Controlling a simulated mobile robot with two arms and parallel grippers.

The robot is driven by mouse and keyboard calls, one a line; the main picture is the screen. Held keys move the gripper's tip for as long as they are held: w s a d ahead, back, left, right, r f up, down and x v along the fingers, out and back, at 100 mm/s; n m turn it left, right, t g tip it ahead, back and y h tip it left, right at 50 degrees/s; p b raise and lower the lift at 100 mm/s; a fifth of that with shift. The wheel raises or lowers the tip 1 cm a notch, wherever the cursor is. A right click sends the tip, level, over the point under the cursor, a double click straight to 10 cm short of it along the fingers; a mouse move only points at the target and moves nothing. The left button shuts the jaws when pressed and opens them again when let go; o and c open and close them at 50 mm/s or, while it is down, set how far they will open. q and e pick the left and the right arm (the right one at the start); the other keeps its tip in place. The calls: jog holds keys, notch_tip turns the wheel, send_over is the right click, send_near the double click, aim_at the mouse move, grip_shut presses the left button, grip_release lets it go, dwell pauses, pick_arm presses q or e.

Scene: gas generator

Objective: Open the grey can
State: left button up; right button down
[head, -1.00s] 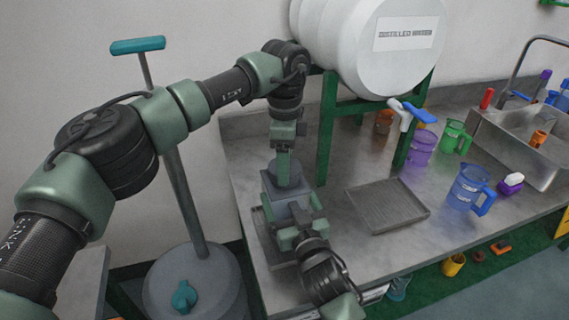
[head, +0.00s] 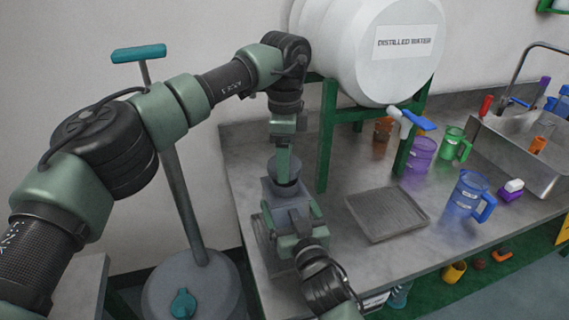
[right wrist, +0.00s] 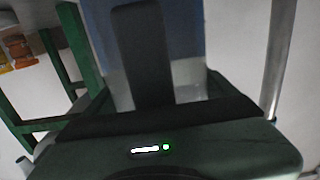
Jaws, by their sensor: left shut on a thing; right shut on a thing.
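The grey can (head: 288,193) stands on the left end of the workbench, a boxy body with a dark round cap (head: 284,171) on top. My left gripper (head: 283,160) points straight down and is shut on the cap from above. My right gripper (head: 291,219) comes from the near side and is shut on the can's body, hiding its front and lower part. I cannot tell whether the cap is still seated on the can. In the right wrist view, a dark finger of my right gripper (right wrist: 140,60) stands in front of a bluish-grey surface.
A white distilled water barrel (head: 375,50) rests on a green stand (head: 328,135) close behind the can. A ribbed grey tray (head: 387,213) lies to the right. A blue jug (head: 466,192) and a purple jug (head: 420,155) stand farther right. A teal-handled grey pole (head: 183,185) rises at left.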

pick_arm(q)
notch_tip(320, 180, up, 3)
jog(key=shift+f, duration=0.1)
pick_arm(e)
grip_release()
jog(key=shift+s, duration=0.1)
pick_arm(q)
jog(key=shift+f+b, duration=0.6)
pick_arm(e)
jog(key=v, duration=1.2)
